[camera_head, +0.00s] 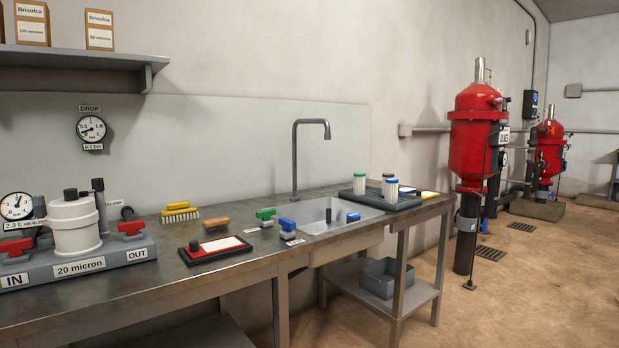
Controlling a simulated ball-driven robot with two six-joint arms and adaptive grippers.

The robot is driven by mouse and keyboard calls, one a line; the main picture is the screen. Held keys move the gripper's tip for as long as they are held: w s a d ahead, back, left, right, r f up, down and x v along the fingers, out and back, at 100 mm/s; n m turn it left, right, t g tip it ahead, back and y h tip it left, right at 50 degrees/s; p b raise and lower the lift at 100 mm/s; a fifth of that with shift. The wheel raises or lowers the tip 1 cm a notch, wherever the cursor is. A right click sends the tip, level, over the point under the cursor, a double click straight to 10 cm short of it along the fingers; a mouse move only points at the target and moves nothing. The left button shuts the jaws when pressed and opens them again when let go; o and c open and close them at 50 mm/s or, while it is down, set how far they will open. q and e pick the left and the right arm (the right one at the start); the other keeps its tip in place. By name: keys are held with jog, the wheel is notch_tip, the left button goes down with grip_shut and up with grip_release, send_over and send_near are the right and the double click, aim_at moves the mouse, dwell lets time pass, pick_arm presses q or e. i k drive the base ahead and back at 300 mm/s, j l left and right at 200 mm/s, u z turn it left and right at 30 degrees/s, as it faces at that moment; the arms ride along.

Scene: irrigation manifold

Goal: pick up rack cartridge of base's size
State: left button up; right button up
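The filter base (90,262) at the left end of the bench is a grey block labelled "20 micron", with "IN" and "OUT" tags. A white lidded housing (76,228) stands on it. The dark rack (375,201) sits at the bench's right end, past the sink. Upright white cartridges stand on it: one with a green top (360,184), one with a blue top (391,189), and one partly hidden behind with a dark top (387,177). Any size marks on them are too small to read. Neither of my grippers is in view.
A sink (335,214) with a tall tap (295,160) lies left of the rack. Boxes (99,30) stand on a wall shelf.

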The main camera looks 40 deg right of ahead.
aim_at(359, 188)
jog(key=i+l+z, duration=0.2)
jog(key=i+l, duration=0.25)
jog(key=l, duration=0.4)
jog(key=i+l+z, duration=0.2)
jog(key=i+l, duration=0.3)
jog(key=l, duration=0.25)
jog(key=i+l+z, duration=0.2)
jog(key=i+l, duration=0.35)
jog(key=l, duration=0.15)
